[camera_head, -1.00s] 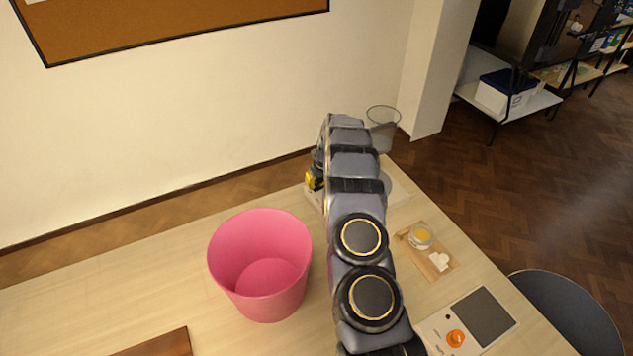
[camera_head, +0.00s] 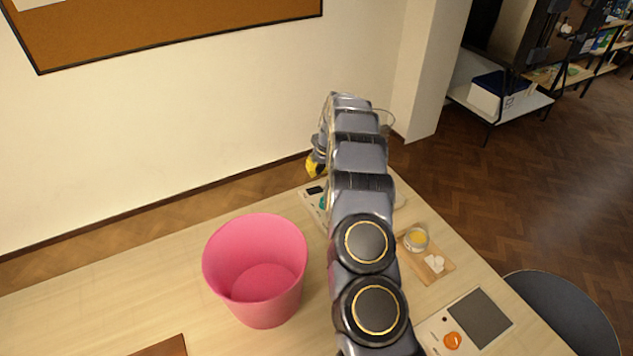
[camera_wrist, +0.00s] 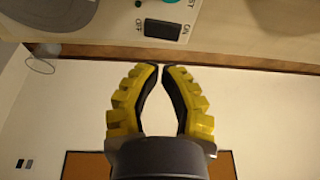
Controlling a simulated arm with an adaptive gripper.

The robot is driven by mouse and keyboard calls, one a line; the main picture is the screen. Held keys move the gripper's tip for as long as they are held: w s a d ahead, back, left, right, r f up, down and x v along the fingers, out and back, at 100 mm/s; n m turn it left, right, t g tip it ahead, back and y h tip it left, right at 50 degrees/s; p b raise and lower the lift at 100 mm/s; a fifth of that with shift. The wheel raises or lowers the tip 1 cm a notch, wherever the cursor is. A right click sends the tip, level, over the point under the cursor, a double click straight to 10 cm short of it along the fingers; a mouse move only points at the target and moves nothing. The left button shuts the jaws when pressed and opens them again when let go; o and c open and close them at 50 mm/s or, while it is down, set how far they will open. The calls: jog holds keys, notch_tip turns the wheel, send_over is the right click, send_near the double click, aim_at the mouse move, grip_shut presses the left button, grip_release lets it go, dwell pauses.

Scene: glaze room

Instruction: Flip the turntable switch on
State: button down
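The turntable's pale control panel (camera_head: 309,200) shows left of my arm in the head view, with a black rocker switch (camera_head: 315,190) and a teal knob (camera_head: 323,203). In the wrist view the switch (camera_wrist: 162,30) lies between the OFF and ON labels; I cannot tell which way it is tipped. Part of the grey round platter (camera_wrist: 45,12) shows at the upper left there. My gripper (camera_wrist: 160,67) has yellow-backed fingers with tips together and nothing seen between them. Its tips are apart from the switch in the picture. My gripper (camera_head: 315,160) is partly hidden by my arm.
A pink bucket (camera_head: 255,265) stands left of my arm. A small board (camera_head: 432,268) with a jar (camera_head: 416,238) and white pieces lies to the right, near a device with an orange knob (camera_head: 453,341). A clear vessel (camera_head: 387,122) is partly behind my arm.

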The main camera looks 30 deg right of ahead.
aim_at(312, 188)
jog(key=v, duration=0.7)
jog(key=shift+a+r, duration=0.35)
jog(key=shift+r, duration=0.05)
jog(key=shift+d+r, duration=0.25)
jog(key=shift+r, duration=0.2)
jog(key=x, duration=0.8)
jog(key=s+x, duration=0.1)
jog(key=x, duration=0.3)
jog(key=shift+a+f, duration=0.1)
jog(key=shift+f, duration=0.15)
jog(key=shift+x, duration=0.8)
jog(key=shift+s+a, duration=0.1)
